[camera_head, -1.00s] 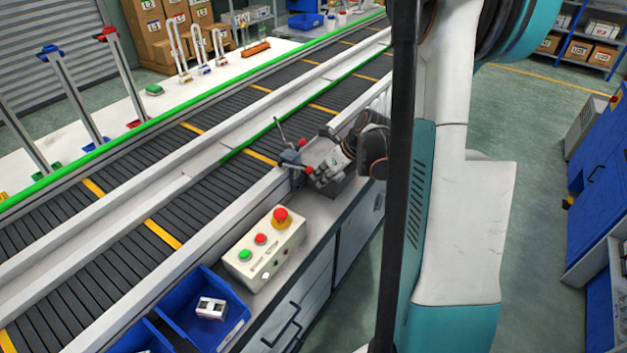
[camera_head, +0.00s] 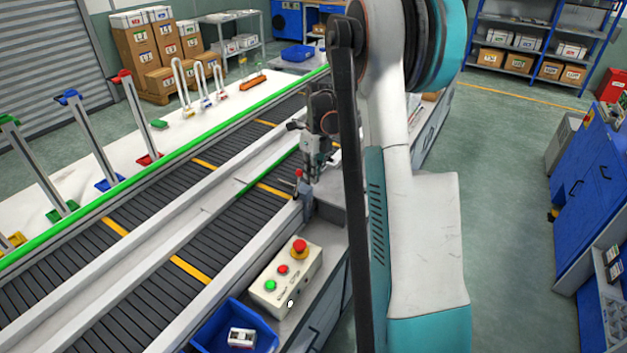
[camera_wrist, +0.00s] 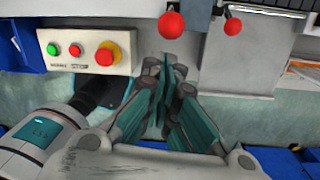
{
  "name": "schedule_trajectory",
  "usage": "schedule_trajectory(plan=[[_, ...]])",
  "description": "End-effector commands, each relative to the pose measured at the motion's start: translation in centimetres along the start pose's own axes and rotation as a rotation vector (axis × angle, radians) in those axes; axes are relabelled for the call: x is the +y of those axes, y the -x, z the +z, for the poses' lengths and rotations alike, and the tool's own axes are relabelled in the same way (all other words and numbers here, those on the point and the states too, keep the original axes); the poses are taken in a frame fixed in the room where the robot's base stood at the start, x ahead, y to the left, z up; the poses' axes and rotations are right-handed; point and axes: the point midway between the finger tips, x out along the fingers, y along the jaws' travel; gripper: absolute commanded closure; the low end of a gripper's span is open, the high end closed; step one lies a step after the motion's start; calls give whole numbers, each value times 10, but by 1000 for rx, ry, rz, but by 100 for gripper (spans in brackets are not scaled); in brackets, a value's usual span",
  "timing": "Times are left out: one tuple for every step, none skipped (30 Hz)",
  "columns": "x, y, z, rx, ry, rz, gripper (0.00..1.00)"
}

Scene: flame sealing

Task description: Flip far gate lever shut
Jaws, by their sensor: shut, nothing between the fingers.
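Two red ball knobs of the gate levers show in the wrist view: a left one (camera_wrist: 172,26) and a right one (camera_wrist: 233,26), both beyond my fingers. The right one lies farther from the button box. In the head view one red knob (camera_head: 298,173) stands at the conveyor's near rail; the other is not clear there, perhaps hidden by my arm. My gripper (camera_wrist: 167,75) is shut and empty, its fingers pointing toward the left knob with a visible gap in the picture. In the head view my gripper (camera_head: 310,178) hangs beside the knob, partly blended with the lever mount.
A button box (camera_head: 287,278) with red and green buttons stands nearer along the ledge; it is left in the wrist view (camera_wrist: 85,52). A blue bin (camera_head: 205,328) holds a small white part. The conveyor belt (camera_head: 130,265) looks empty nearby.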

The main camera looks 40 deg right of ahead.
Motion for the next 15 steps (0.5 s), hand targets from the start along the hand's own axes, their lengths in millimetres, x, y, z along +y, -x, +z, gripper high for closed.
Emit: schedule_trajectory(plan=[[1,3,4,0,1,0,100],[1,4,6,0,1,0,100],[2,5,9,0,1,0,100],[2,6,11,0,1,0,100],[2,7,13,0,1,0,100],[3,7,16,0,1,0,100],[3,8,18,-1,1,0,100],[4,8,19,-1,1,0,100],[4,8,21,-2,2,0,100],[4,9,23,-2,2,0,100],[5,9,24,-2,2,0,100],[5,9,25,-2,2,0,100],[6,9,26,-3,2,1,100],[6,9,27,-3,2,1,100],[6,9,28,-3,2,1,100]])
